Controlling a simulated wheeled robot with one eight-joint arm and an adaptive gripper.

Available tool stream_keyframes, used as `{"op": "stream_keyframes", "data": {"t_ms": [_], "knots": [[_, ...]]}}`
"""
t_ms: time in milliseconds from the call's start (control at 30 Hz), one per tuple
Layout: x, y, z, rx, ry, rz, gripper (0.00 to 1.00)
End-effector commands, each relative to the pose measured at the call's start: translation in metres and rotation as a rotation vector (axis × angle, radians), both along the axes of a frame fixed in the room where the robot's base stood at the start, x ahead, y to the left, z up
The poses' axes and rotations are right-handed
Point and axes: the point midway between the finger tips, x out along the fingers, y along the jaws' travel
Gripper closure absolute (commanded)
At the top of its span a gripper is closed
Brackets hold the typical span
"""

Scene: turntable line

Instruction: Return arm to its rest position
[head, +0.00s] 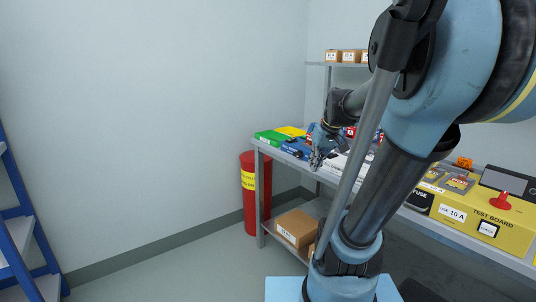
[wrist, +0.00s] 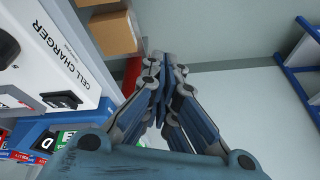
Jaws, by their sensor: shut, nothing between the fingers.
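My gripper (head: 316,160) shows in the head view near the front edge of the shelf table, close to the blue items on it. In the wrist view my gripper (wrist: 163,58) has its fingers together, with nothing between them. My blue and dark arm fills the right of the head view and hides part of the table. In the wrist view a white cell charger (wrist: 55,62) lies to the left of the fingers, apart from them.
A yellow test board (head: 483,214) stands on the table (head: 258,147) at right. Cardboard boxes (head: 297,228) sit on the lower shelf. A red cylinder (head: 249,215) stands by the wall. A blue rack (head: 22,235) is at far left. The floor between is clear.

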Motion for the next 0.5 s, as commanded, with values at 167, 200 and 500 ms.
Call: {"op": "stream_keyframes", "data": {"t_ms": [167,200,500], "knots": [[-0.058,-0.002,-0.036,-0.04,0.056,-0.072,1.0],[-0.071,-0.003,-0.045,-0.049,0.068,-0.09,1.0],[-0.144,-0.016,-0.104,-0.12,0.134,-0.216,1.0]]}}
